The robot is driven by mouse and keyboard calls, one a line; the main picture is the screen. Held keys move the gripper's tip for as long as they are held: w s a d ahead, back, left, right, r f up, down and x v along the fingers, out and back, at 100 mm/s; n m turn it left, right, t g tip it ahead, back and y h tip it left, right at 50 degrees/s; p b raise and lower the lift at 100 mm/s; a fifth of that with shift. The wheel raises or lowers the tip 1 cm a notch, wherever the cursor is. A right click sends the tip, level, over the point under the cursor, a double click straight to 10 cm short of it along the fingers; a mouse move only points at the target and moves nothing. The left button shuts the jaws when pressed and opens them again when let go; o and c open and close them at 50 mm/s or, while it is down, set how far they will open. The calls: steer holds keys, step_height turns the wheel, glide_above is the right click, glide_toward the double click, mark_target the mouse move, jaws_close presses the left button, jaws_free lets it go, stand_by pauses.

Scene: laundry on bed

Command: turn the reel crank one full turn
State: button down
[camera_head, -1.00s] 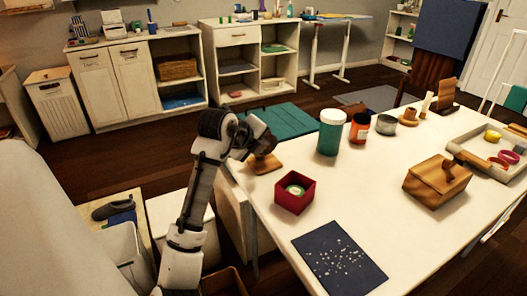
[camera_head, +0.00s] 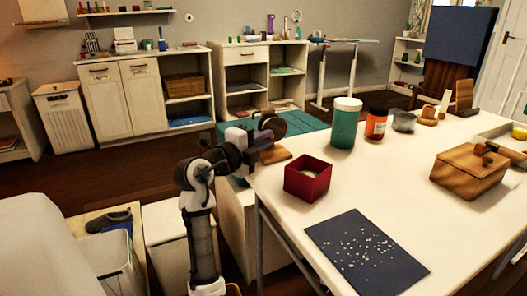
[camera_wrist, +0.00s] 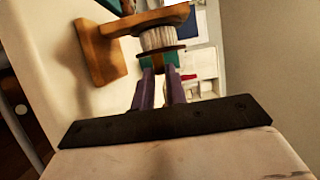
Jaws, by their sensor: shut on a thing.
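The reel (camera_head: 271,125) stands on a wooden base (camera_head: 275,156) at the left edge of the white table. In the wrist view its wooden bracket (camera_wrist: 97,52) and pale wound spool (camera_wrist: 160,39) show just beyond my fingers. A dark brown disc (camera_wrist: 163,50) lies on the spool's near side. My gripper (camera_head: 256,139) is at the reel's left side. In the wrist view its purple fingers (camera_wrist: 160,72) are close together at the reel's near side, shut on the crank. The crank's handle is mostly hidden between the fingertips.
A red box (camera_head: 307,179) stands on the table (camera_head: 400,205) to the right of the reel. A teal jar (camera_head: 344,126) and an orange jar (camera_head: 376,125) stand behind it. A dark speckled mat (camera_head: 366,250) lies at the front. A wooden lidded box (camera_head: 470,172) is at the right.

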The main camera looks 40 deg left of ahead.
steer(key=shift+f+t+b, duration=0.15)
steer(key=shift+t+b, duration=0.15)
steer(key=shift+b, duration=0.1)
steer(key=c, duration=1.4)
jaws_free()
steer(key=shift+c, duration=0.2)
